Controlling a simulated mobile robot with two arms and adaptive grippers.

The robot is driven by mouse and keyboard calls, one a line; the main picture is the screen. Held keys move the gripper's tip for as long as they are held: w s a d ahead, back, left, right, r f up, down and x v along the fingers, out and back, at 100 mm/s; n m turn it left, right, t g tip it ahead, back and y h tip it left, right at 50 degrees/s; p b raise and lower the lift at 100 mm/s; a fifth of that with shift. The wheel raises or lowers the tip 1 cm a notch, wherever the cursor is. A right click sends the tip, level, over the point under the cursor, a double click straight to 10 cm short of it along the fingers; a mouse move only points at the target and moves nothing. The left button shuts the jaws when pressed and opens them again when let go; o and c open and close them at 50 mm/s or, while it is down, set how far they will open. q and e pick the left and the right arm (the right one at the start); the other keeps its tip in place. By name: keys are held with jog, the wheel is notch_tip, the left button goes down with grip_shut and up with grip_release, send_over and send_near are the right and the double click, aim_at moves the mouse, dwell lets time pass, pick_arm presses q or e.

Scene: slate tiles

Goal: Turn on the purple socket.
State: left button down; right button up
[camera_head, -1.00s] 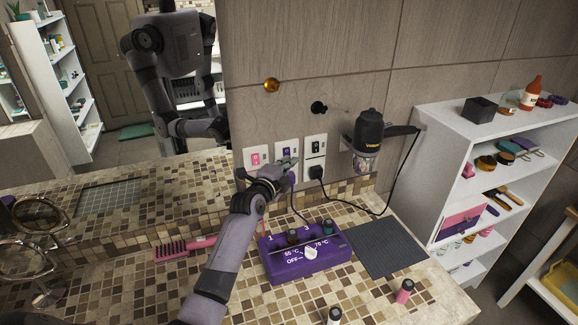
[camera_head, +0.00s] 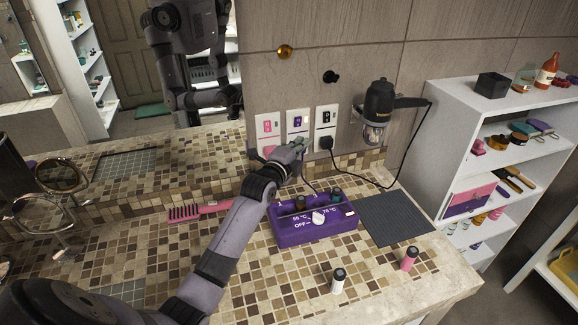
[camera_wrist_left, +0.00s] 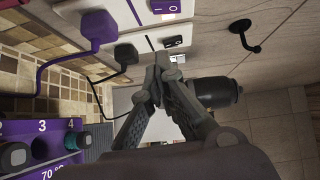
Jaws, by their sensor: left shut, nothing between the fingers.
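The purple socket (camera_head: 298,117) is the middle of three white wall plates, with a purple switch on its upper part. In the left wrist view its purple switch (camera_wrist_left: 165,6) shows at the top edge. A purple plug (camera_wrist_left: 97,26) with a purple cord sits in its lower part. My left gripper (camera_head: 300,142) is shut and empty in front of the lower part of this plate. In the left wrist view its fingertips (camera_wrist_left: 161,63) are together, below the switches in the picture; contact cannot be told. My right gripper is not in view.
A pink-switch plate (camera_head: 267,126) stands left, a black-switch plate (camera_head: 326,117) with a black plug right. Below are a purple heater box (camera_head: 290,238), pink comb (camera_head: 200,209) and grey mat (camera_head: 395,219). A hair dryer (camera_head: 379,105) hangs right of the plates.

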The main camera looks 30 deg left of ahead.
pick_arm(q)
jog(key=s+f+b, duration=0.1)
jog(key=s+b, duration=0.1)
jog(key=s, duration=0.5)
jog(key=shift+a+f, duration=0.25)
jog(key=shift+f, duration=0.05)
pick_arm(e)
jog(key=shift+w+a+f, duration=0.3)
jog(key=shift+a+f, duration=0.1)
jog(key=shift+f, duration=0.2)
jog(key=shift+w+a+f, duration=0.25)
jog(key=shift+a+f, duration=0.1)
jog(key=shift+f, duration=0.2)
pick_arm(q)
jog(key=shift+s, duration=0.1)
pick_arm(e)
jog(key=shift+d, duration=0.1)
pick_arm(q)
jog(key=shift+d, duration=0.1)
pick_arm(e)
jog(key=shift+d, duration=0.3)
